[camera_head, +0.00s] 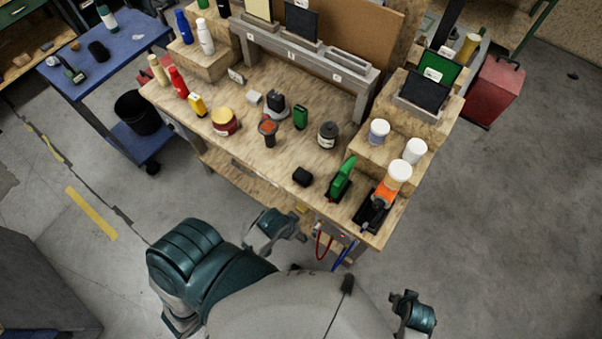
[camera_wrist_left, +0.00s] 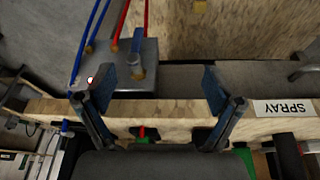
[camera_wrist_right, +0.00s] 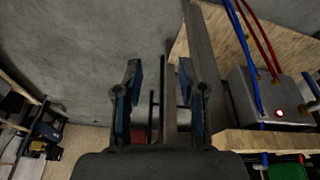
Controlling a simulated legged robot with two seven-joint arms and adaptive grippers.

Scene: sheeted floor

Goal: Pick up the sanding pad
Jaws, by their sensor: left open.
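I cannot tell for certain which item is the sanding pad; a small black block (camera_head: 302,176) lies near the front edge of the wooden workbench (camera_head: 262,160) in the head view. A small grey piece (camera_head: 254,97) lies further back. My left gripper is open and empty in the left wrist view (camera_wrist_left: 160,88), close to the bench's front edge and a grey box with hoses. Its arm shows in front of the bench in the head view, fingertips unclear. My right gripper (camera_wrist_right: 160,85) is open and empty, over bare floor beside the bench.
A dark round jar (camera_head: 328,134), a red tin (camera_head: 224,122) and several bottles stand around. The hose box (camera_wrist_left: 135,65) sits at the bench front.

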